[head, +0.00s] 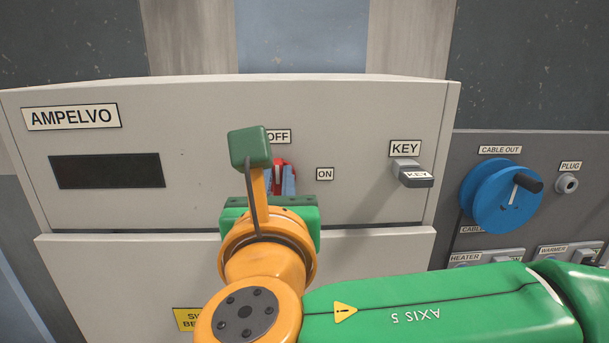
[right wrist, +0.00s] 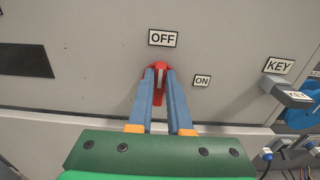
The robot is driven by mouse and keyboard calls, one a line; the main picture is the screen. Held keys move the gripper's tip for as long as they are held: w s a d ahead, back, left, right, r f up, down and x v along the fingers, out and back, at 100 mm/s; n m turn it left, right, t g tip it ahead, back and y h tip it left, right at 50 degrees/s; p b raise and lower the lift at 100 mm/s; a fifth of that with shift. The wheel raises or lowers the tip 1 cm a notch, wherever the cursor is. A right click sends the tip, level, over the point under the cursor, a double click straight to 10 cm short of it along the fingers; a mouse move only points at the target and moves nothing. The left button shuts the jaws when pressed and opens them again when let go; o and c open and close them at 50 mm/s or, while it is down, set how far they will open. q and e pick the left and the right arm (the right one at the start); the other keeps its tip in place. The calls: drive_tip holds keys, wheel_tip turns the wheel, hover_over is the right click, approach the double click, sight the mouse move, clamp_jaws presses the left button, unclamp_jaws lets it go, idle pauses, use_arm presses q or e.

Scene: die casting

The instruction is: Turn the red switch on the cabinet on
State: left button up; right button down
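The red switch (head: 279,167) is on the front of the grey cabinet (head: 200,190), between an OFF label (head: 279,136) above it and an ON label (head: 325,174) to its right. In the right wrist view, the switch (right wrist: 160,66) has a pale mark and its handle points up toward OFF. My right gripper (right wrist: 160,78) is at the switch, its two blue fingers close together on either side of the handle, which fills the gap at the tips. My left gripper is not in view.
A KEY knob (head: 413,174) sticks out right of the switch. Farther right, a panel holds a blue cable reel (head: 502,195) and a plug socket (head: 567,183). A dark display (head: 107,171) is at the cabinet's left. My right arm crosses the lower right.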

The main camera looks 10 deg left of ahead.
idle(0.3)
drive_tip(key=shift+d+f+m+b, duration=0.1)
drive_tip(key=shift+f+m+b, duration=0.15)
drive_tip(key=shift+m+b, duration=0.6)
drive_tip(key=shift+w+d+f+m+b, duration=0.1)
drive_tip(key=shift+d+f+m+b, duration=0.1)
drive_tip(key=shift+m+b, duration=2.1)
drive_tip(key=shift+w+d+f+m+b, duration=0.2)
drive_tip(key=shift+m+b, duration=1.35)
drive_tip(key=shift+m, duration=1.5)
drive_tip(key=shift+s+d+f+m+b, duration=0.15)
drive_tip(key=shift+d+m+b, duration=0.1)
drive_tip(key=shift+m+b, duration=2.05)
drive_tip(key=shift+m+p, duration=0.35)
drive_tip(key=shift+m, duration=0.25)
drive_tip(key=c, duration=0.8)
unclamp_jaws()
drive_tip(key=shift+w, duration=0.15)
drive_tip(key=shift+c, duration=0.2)
